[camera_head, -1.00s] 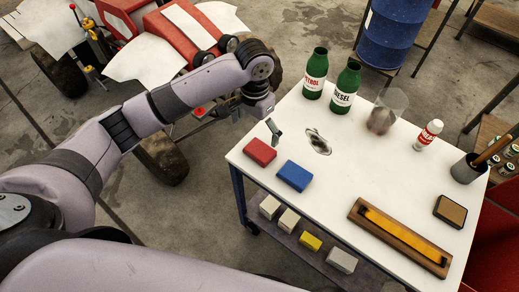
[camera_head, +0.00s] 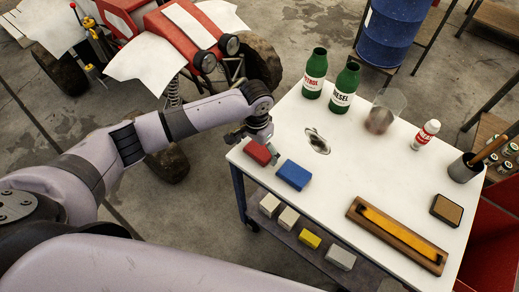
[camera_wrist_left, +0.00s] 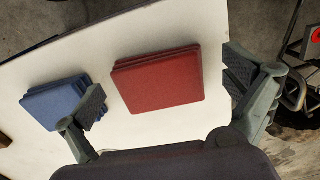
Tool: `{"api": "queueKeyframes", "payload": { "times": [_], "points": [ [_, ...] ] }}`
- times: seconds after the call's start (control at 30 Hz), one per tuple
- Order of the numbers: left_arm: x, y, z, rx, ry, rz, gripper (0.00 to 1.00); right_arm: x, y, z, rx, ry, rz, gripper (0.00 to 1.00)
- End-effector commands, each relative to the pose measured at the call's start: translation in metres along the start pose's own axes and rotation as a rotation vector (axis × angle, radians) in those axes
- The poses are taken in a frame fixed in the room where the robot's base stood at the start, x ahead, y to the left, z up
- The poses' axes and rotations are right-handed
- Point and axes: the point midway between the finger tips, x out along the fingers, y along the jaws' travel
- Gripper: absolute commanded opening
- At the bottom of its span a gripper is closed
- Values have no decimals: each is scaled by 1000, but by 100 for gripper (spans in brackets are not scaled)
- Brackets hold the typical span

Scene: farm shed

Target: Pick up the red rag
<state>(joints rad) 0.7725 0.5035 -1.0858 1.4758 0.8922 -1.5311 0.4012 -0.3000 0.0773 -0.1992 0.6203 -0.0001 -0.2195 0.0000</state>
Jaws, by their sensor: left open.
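The red rag (camera_head: 257,151) is a folded stack lying on the white table near its left corner. In the left wrist view the red rag (camera_wrist_left: 158,80) lies between the two spread fingers, apart from both. My left gripper (camera_head: 255,146) is just above the rag, partly covering it; in the left wrist view the gripper (camera_wrist_left: 165,98) is open and empty. My right gripper is not in view.
A folded blue rag (camera_head: 294,175) lies beside the red one, close to one finger in the left wrist view. The white table (camera_head: 330,210) also holds green bottles (camera_head: 344,88), a glass jar (camera_head: 385,111) and a wooden tray (camera_head: 400,237). A red tractor (camera_head: 180,35) stands behind.

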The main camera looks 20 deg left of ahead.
Motion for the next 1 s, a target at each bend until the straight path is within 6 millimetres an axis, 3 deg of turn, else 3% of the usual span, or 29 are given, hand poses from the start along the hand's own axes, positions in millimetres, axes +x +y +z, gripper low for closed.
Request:
{"api": "queueKeyframes", "payload": {
  "times": [0.73, 1.0],
  "points": [
    [-1, 0, 0, -1, 0, 0, 53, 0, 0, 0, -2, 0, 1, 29],
    [-2, 0, 0, -1, 1, 0, 53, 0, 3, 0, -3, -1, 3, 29]
  ]
}}
